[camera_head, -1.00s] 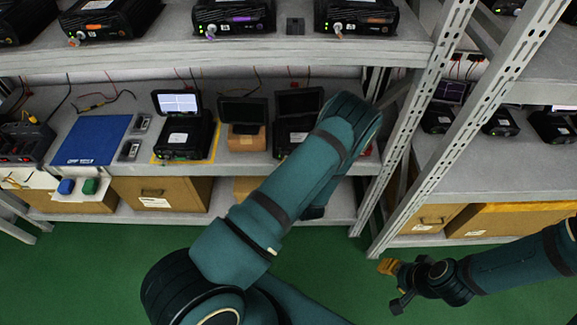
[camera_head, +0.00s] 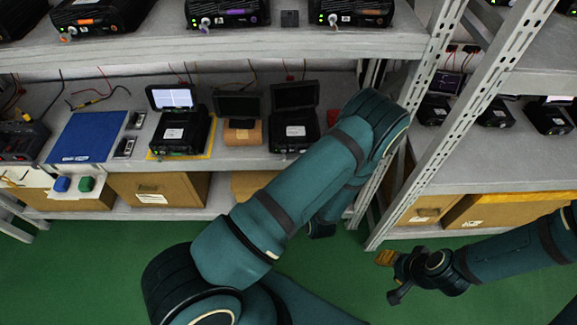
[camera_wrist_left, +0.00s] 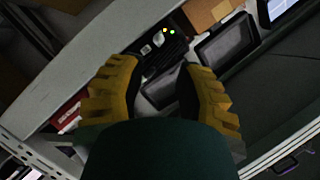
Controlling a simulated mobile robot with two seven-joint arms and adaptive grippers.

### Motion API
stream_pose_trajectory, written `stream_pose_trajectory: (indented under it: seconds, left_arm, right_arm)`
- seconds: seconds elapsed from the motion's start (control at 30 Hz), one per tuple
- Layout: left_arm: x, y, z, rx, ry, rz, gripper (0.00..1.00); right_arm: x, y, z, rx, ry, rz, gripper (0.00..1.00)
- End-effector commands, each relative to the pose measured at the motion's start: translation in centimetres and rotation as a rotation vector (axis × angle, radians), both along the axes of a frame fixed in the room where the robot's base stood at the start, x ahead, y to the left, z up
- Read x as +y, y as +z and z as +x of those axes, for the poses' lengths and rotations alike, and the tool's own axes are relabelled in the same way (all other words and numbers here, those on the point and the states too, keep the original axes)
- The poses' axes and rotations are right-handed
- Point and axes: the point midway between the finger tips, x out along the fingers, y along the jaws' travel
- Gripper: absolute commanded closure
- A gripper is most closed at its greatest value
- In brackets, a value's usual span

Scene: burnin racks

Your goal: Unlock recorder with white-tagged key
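On the middle shelf in the head view, an open-lidded recorder (camera_head: 295,131) with a white label stands at the right, with a dark screen in its lid. In the left wrist view a dark unit (camera_wrist_left: 178,50) with small green and orange lights and a pale knob or key lies beyond my fingers; it seems to be this recorder. My left gripper (camera_wrist_left: 157,88) is open and empty there; my forearm hides it in the head view. I cannot make out a white tag for certain. My right gripper (camera_head: 386,258) hangs low over the floor, too small to read.
Another open recorder (camera_head: 180,131) with a lit screen sits on a yellow mat. A small screen (camera_head: 239,105) stands between them. A blue mat (camera_head: 88,137) lies left. Black units with tagged keys, one purple (camera_head: 228,20), line the upper shelf. A perforated post (camera_head: 430,140) stands right.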

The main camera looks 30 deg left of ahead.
Motion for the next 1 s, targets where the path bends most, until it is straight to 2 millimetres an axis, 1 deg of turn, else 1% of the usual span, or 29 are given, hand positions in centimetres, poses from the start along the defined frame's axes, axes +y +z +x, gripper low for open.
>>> stream_pose_trajectory:
  seconds: [0.03, 0.1, 0.3, 0.87, 0.97, 1.0]
  left_arm:
    - [-0.7, 0.2, -0.5, 0.001, -0.003, 0.001, 0.67]
    - [-1.4, 0.5, -1.1, 0.001, -0.002, 0.0, 0.67]
    - [-2.3, 0.8, -1.9, 0.0, 0.0, 0.0, 0.67]
    - [-2.4, 0.8, -2.0, 0.001, 0.001, -0.002, 0.67]
    - [-2.4, 0.2, -2.1, 0.019, 0.002, -0.059, 0.67]
    - [-2.6, -0.3, -2.2, 0.036, 0.002, -0.111, 0.67]
  right_arm:
    - [0.0, 0.0, 0.0, 0.0, 0.0, 0.0, 0.53]
    - [0.0, 0.0, 0.0, 0.0, 0.0, 0.0, 0.53]
    - [0.0, 0.0, 0.0, 0.0, 0.0, 0.0, 0.53]
    - [0.0, 0.0, 0.0, 0.0, 0.0, 0.0, 0.53]
    - [0.0, 0.0, 0.0, 0.0, 0.0, 0.0, 0.53]
    - [0.0, 0.0, 0.0, 0.0, 0.0, 0.0, 0.53]
